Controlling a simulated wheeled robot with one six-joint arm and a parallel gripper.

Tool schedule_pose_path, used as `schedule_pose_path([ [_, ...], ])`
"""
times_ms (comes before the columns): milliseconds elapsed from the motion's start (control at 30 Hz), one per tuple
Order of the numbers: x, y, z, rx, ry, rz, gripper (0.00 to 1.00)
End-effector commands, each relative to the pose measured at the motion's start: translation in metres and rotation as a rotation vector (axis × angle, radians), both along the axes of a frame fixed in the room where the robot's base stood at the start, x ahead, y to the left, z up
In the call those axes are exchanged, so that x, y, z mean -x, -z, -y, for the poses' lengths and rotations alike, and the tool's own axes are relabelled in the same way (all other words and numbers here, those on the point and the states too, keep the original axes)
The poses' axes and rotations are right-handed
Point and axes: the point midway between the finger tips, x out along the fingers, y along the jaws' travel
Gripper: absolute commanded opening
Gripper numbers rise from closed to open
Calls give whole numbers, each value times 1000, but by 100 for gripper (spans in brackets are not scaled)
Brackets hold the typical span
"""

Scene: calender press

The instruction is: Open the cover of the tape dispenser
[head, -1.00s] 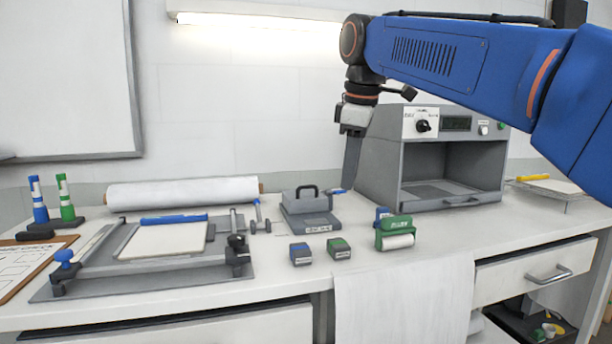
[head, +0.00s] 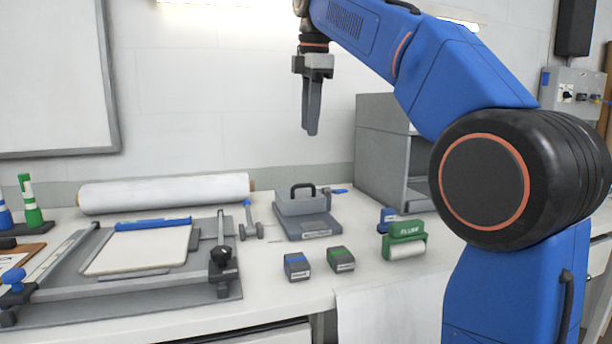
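The likeliest tape dispenser is a green unit (head: 405,232) with a white roll at its front, right of centre on the bench; no label names it clearly enough to be sure. Its top looks closed. A small blue unit (head: 387,215) stands just behind it, partly hidden. My gripper (head: 311,132) hangs fingers-down in the air above the back of the bench, well clear of the green unit and up to its left. The fingers appear close together and overlap from this side, so their opening is unclear. Nothing shows between them.
A grey block with a black handle (head: 303,204) stands below my gripper. Two small boxes, blue-topped (head: 297,266) and green-topped (head: 341,259), sit in front. A grey cabinet (head: 380,140) stands behind right, partly hidden by my arm. A white roll (head: 165,193) lies at the back.

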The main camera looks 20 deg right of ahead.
Motion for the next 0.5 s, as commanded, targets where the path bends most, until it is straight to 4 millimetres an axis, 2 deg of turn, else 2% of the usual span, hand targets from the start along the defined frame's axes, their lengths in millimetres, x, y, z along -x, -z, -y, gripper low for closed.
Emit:
schedule_pose_path([
  [500,-17,90,0,0,1,-2,28],
])
